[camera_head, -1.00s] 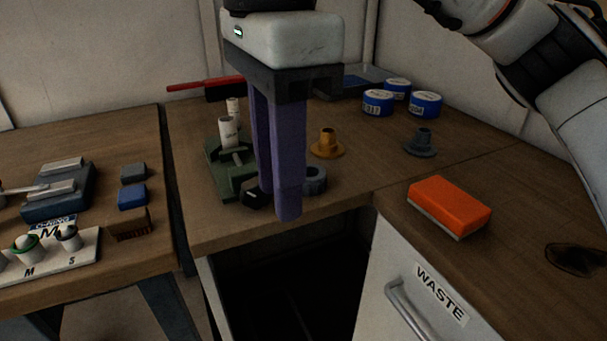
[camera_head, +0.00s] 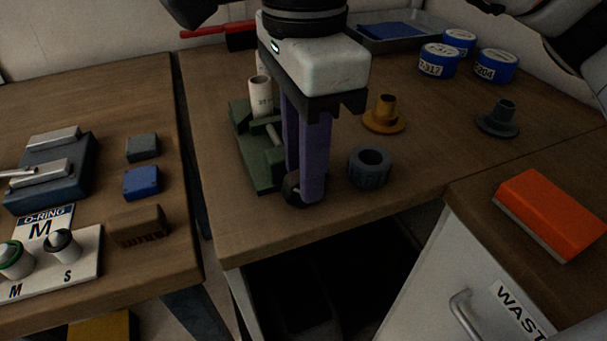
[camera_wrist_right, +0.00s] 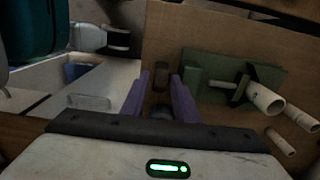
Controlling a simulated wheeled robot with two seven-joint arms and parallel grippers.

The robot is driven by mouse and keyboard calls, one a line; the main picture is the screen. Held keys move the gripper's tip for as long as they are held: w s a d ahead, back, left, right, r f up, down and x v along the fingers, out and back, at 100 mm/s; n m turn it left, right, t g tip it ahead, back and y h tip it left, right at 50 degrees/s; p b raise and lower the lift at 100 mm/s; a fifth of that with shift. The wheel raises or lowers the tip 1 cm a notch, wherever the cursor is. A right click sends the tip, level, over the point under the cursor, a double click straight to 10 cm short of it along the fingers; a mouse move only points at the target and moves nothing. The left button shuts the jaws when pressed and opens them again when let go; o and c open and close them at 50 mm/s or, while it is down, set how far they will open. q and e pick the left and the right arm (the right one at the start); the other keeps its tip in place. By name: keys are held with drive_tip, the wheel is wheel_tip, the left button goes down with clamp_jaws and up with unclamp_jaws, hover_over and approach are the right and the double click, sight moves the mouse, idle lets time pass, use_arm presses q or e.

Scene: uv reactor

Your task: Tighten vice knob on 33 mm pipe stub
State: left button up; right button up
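A green vice (camera_head: 253,160) stands on the wooden bench. A white pipe stub (camera_head: 260,97) stands upright in it. The black vice knob (camera_head: 291,192) is at the vice's near end, partly hidden by my right fingers. My right gripper (camera_head: 306,192) points down with its purple fingers at the knob. In the right wrist view, the knob (camera_wrist_right: 160,78) lies between the two fingertips (camera_wrist_right: 160,84), with a narrow gap on each side. The vice (camera_wrist_right: 235,86) and pipe stub (camera_wrist_right: 264,101) also show there. My left gripper is not in view.
A grey ring-like fitting (camera_head: 370,167) stands close to the right of my right fingers. An orange flanged fitting (camera_head: 384,114), a grey flanged fitting (camera_head: 498,118) and blue tins (camera_head: 438,60) stand farther right.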

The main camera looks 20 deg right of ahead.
drive_tip(key=shift+f, duration=0.95)
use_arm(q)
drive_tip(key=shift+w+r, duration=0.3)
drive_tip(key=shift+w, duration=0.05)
use_arm(e)
drive_tip(key=shift+c, duration=0.4)
clamp_jaws()
drive_tip(key=shift+d+f+y+b, duration=0.1)
drive_tip(key=shift+f+y+b, duration=0.3)
drive_tip(key=shift+b, duration=0.55)
drive_tip(key=shift+d+y+b, duration=0.1)
drive_tip(key=shift+y+b, duration=0.5)
drive_tip(key=shift+d+r+y+b, duration=0.1)
drive_tip(key=shift+r+y+b, duration=0.05)
drive_tip(key=shift+y+b, duration=0.45)
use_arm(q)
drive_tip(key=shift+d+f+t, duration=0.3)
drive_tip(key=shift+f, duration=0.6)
use_arm(e)
drive_tip(key=shift+r, duration=0.25)
